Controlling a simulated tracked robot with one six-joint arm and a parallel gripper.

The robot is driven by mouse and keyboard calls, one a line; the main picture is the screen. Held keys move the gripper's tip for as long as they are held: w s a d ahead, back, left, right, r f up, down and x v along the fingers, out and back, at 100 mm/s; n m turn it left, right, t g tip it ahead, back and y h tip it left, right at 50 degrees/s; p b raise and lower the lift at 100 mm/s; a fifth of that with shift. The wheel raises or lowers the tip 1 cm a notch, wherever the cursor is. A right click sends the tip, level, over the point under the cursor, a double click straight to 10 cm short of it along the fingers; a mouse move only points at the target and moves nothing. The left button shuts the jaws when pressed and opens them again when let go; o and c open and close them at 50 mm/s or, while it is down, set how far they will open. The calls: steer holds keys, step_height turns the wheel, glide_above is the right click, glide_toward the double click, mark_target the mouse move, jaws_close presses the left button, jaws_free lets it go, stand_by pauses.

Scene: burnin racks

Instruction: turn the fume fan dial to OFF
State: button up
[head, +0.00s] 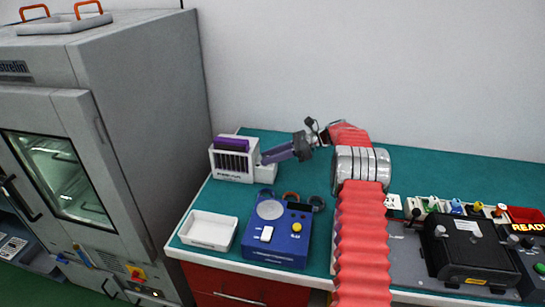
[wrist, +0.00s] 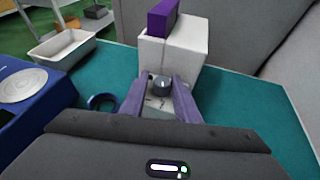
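The fume fan (head: 234,178) is a white box with a dark slatted front and a purple block on top, at the back left of the bench. In the wrist view its white housing (wrist: 182,55) stands straight ahead. A small dark grey round dial (wrist: 162,84) sits low in front of it, with a pale mark on it; its setting is too small to read. My gripper (wrist: 161,80) is open, its purple fingers on either side of the dial; I cannot tell whether they touch it. In the head view my gripper (head: 268,156) reaches the unit's right side and the dial is not visible.
A white tray (head: 208,230) and a blue device (head: 278,236) with a round plate stand at the front left. Dark and orange rings (head: 290,196) lie behind the device. A grey oven (head: 140,100) stands left of the bench. Black equipment (head: 470,250) fills the right.

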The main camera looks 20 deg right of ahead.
steer(key=shift+d+r, duration=0.1)
steer(key=shift+d, duration=0.1)
steer(key=shift+s+d+r, duration=0.1)
steer(key=shift+d+r, duration=0.1)
steer(key=shift+d, duration=0.35)
steer(key=v, duration=1.2)
steer(key=shift+s, duration=0.2)
steer(key=shift+r, duration=0.15)
